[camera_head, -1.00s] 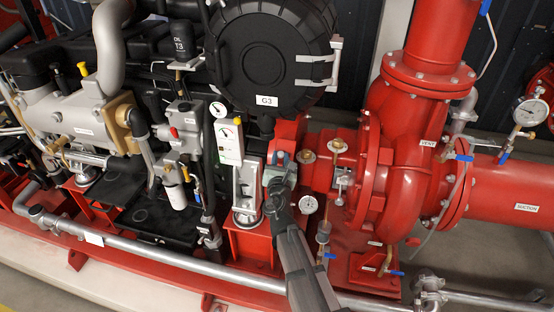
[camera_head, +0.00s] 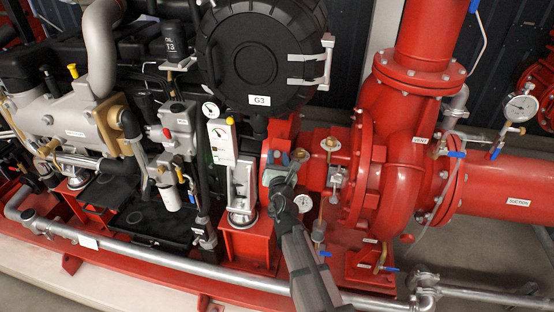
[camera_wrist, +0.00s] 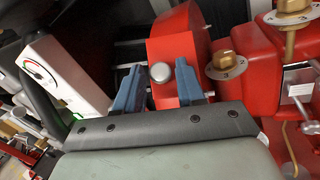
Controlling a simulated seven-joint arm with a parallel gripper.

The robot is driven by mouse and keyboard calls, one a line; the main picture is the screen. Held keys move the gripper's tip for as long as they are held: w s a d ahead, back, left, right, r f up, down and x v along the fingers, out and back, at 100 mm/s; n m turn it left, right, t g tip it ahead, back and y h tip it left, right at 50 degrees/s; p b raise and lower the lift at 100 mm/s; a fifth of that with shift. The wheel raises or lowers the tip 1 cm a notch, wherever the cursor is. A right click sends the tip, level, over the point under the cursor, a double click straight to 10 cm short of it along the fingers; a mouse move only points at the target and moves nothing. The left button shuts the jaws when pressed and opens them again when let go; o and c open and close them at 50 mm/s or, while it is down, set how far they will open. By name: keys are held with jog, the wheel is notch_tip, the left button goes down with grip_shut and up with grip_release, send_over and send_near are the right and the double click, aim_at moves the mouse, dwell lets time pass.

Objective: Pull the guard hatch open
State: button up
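The guard hatch looks to be the red cover (camera_wrist: 180,42) with a round grey knob (camera_wrist: 161,72) on its front face in the wrist view. In the head view the red guard (camera_head: 284,130) sits below the black round housing, left of the pump, partly hidden by my gripper. My gripper (camera_head: 287,163) is in front of it. In the wrist view its two blue fingers (camera_wrist: 159,80) are spread, one on each side of the knob, with gaps between. The fingers do not touch the knob as far as I can see.
A white gauge panel (camera_wrist: 64,75) stands close left of my gripper. Brass-capped fittings (camera_wrist: 226,66) and a small silver valve (camera_head: 336,178) are close on the right. The black housing marked G3 (camera_head: 262,60) is above. A grey pipe (camera_head: 180,266) runs along the front.

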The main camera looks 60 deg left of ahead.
jog(key=shift+o, duration=1)
jog(key=shift+s, duration=0.1)
jog(key=v, duration=1.3)
jog(key=shift+s+d, duration=0.2)
jog(key=shift+d, duration=0.2)
